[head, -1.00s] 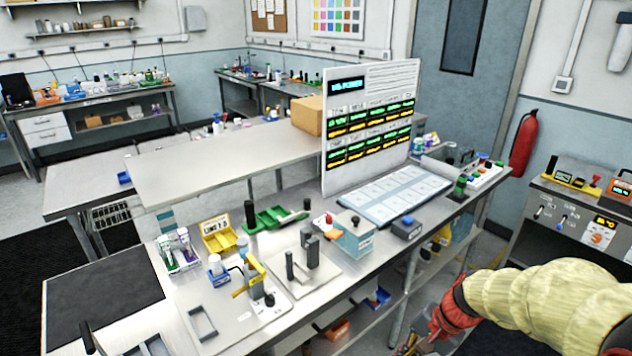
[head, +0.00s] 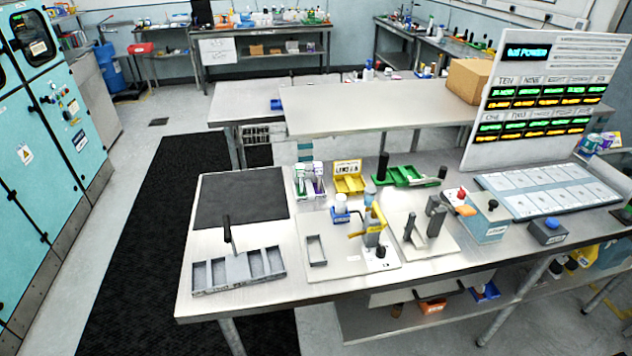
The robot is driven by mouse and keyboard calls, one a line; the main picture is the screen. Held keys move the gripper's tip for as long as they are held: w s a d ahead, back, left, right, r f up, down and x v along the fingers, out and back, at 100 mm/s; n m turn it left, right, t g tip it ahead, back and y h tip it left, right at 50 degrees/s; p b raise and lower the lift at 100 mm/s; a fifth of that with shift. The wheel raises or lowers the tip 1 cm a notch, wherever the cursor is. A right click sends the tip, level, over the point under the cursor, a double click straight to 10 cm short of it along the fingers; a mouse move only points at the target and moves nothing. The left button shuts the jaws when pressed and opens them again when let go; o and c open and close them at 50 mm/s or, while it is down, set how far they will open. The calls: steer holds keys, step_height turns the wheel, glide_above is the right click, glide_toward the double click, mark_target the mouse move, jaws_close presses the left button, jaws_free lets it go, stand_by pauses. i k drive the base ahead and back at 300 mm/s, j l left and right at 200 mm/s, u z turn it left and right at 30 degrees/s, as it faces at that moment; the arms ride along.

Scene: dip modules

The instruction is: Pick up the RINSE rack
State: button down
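No label reading RINSE can be made out in the head view. A grey rack (head: 201,276) with several open compartments and an upright black handle sits at the near left end of the steel bench, in front of a dark mat. Its compartments look empty. A small pale rack (head: 297,190) with bottles stands farther back, right of the mat. My gripper is not in view.
The steel bench (head: 300,294) also holds the dark mat (head: 240,199), a yellow tray (head: 348,183), a green tray (head: 402,176), a plate with a yellow-armed fixture (head: 374,225) and a white display board (head: 548,80). Floor at the left is clear up to teal cabinets (head: 37,150).

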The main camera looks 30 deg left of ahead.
mark_target(236, 270)
steer(key=u, duration=2)
steer(key=i+l+u, duration=0.15)
steer(key=i+u, duration=0.25)
steer(key=i, duration=0.5)
